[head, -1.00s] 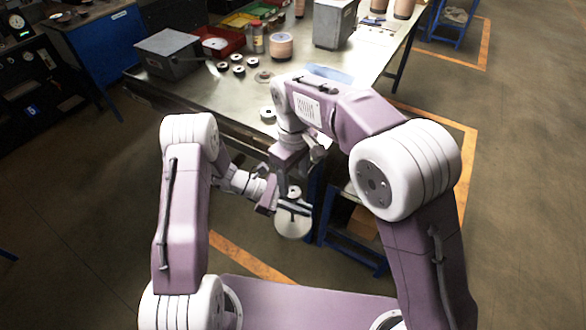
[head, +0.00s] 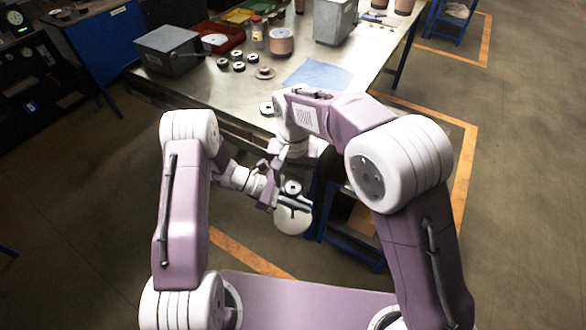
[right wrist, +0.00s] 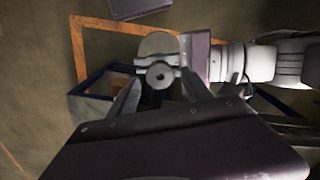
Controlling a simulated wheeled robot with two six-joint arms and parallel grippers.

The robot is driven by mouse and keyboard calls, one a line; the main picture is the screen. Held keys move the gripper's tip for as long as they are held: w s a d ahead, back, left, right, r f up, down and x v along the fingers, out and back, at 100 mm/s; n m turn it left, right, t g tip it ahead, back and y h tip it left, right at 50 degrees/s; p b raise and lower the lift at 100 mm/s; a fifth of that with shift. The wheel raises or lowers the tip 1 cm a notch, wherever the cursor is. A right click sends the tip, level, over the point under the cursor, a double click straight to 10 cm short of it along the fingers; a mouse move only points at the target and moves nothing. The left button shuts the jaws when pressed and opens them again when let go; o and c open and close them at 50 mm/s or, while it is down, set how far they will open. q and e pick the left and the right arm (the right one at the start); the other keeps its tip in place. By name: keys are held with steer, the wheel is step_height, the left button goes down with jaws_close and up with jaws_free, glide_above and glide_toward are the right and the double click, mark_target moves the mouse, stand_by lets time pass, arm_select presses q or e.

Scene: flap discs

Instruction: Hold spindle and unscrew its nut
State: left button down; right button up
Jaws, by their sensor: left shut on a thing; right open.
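The spindle (head: 294,221), with a pale round disc, is held in front of the table edge by my left gripper (head: 284,202), which is shut on it. A small round nut (head: 292,187) with a dark centre shows at its top. In the right wrist view the nut (right wrist: 159,75) lies in front of the pale disc (right wrist: 157,44), beside my left gripper (right wrist: 192,62). My right gripper (right wrist: 161,98) is open and empty, its fingers appearing either side of and below the nut. The gap in depth is hard to tell.
The metal table (head: 235,90) holds several small dark-and-white rings (head: 238,66), a grey box (head: 167,50), a red bin (head: 222,40), a pink-brown cylinder (head: 281,42) and a blue cloth (head: 318,74). A blue-framed shelf (head: 352,238) stands right of the spindle.

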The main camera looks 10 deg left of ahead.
steer(key=shift+f, duration=1.05)
jaws_close()
steer(key=n, duration=0.6)
steer(key=shift+r, duration=0.25)
steer(key=shift+r, duration=0.9)
steer(key=shift+r, duration=0.1)
